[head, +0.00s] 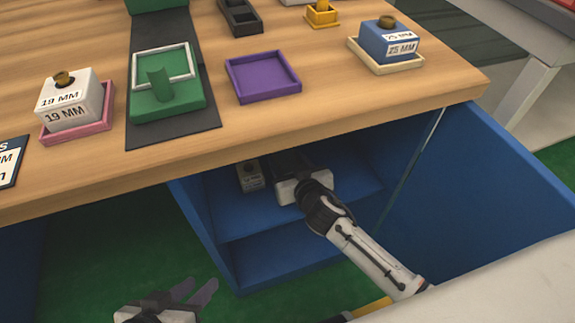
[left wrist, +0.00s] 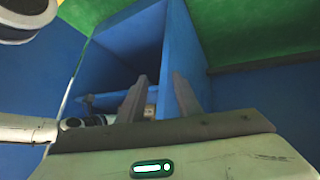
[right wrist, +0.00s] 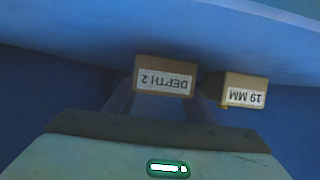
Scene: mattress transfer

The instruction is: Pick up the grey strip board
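The likeliest match for the grey strip board is a long dark grey strip (head: 185,38) lying flat on the wooden table (head: 330,100) in the head view. A green holder (head: 182,103) with a light square frame stands on it. My left gripper (head: 195,290) is low in front of the table, its fingers apart and empty; they also show in the left wrist view (left wrist: 160,78). My right gripper (right wrist: 165,90) reaches into the blue cabinet under the tabletop. Its spread fingers flank a tan block labelled DEPTH 2 (right wrist: 165,77); whether they touch it is unclear.
A 19 MM block (right wrist: 245,90) sits beside the DEPTH 2 block on the cabinet shelf (head: 245,220). The open blue door (head: 490,180) stands at the right. The tabletop also holds a white block on a pink tray (head: 78,128), a purple tray (head: 262,78) and a blue block (head: 388,40).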

